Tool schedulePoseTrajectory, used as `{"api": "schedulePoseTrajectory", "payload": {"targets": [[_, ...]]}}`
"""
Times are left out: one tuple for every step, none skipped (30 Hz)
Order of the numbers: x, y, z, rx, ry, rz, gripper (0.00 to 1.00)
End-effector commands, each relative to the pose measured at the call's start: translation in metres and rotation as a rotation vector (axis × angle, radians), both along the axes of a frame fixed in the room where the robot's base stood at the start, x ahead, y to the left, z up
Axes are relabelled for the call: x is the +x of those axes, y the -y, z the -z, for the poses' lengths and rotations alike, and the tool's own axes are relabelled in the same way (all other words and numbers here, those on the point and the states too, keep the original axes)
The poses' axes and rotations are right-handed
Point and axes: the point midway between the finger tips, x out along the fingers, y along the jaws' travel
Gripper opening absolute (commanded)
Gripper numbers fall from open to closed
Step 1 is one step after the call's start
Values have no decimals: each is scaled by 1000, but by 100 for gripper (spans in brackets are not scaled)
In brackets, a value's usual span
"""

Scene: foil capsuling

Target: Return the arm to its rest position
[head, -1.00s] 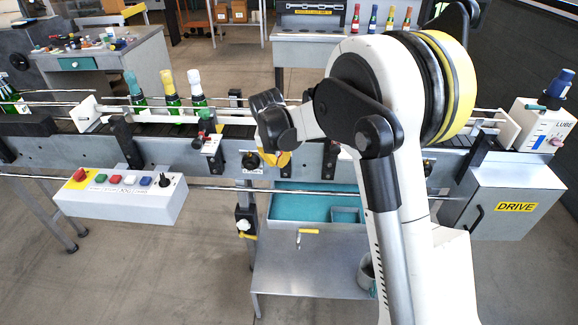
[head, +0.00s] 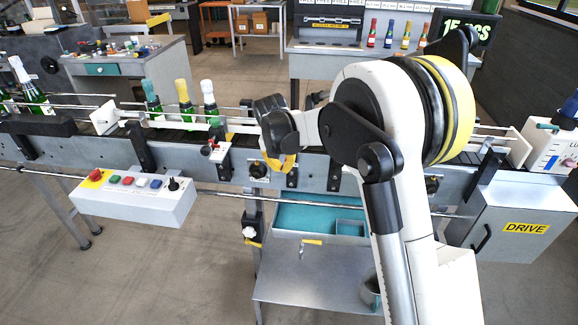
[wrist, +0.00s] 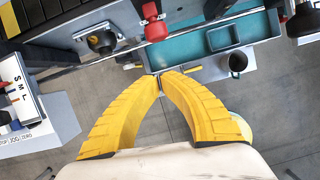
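My arm is folded up in front of the conveyor in the head view. My gripper (head: 282,164) shows there only as a bit of yellow below the dark wrist, over the conveyor's front edge. In the wrist view my gripper (wrist: 160,77) has its two yellow fingers curved together, tips meeting, with nothing between them. Several green bottles stand on the conveyor (head: 100,137) left of my gripper: one with a teal top (head: 151,95), one with a yellow top (head: 184,95), one with a white top (head: 209,95), and another white-topped bottle (head: 28,85) farther left.
A control box (head: 135,198) with coloured buttons juts out at the front left. A drive box (head: 515,222) and a lube box (head: 550,148) are at the right. Below the conveyor are a teal-lined tray (head: 300,217) and a grey cup (head: 370,290). Floor at the front left is clear.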

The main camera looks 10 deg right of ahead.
Motion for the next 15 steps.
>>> {"api": "schedulePoseTrajectory", "payload": {"targets": [[-4, 0, -19, -1, 0, 1, 0], [-6, -1, -26, 0, 0, 1, 0], [-9, -3, -35, 0, 0, 1, 0], [-11, -4, -42, 0, 0, 1, 0], [-13, -5, -48, 0, 0, 0, 0], [-15, -6, -55, 0, 0, 1, 0], [-17, -7, -60, 0, 0, 1, 0], [-19, -7, -64, 0, 0, 1, 0], [-20, -8, -70, 0, 0, 1, 0], [-21, -8, -73, 0, 0, 1, 0], [-22, -9, -75, 1, 0, 2, 0], [-23, -9, -78, 1, 0, 2, 0], [-24, -9, -80, 1, 0, 2, 0], [-24, -10, -81, 1, 0, 2, 0], [-25, -10, -82, 1, 0, 2, 0]]}}
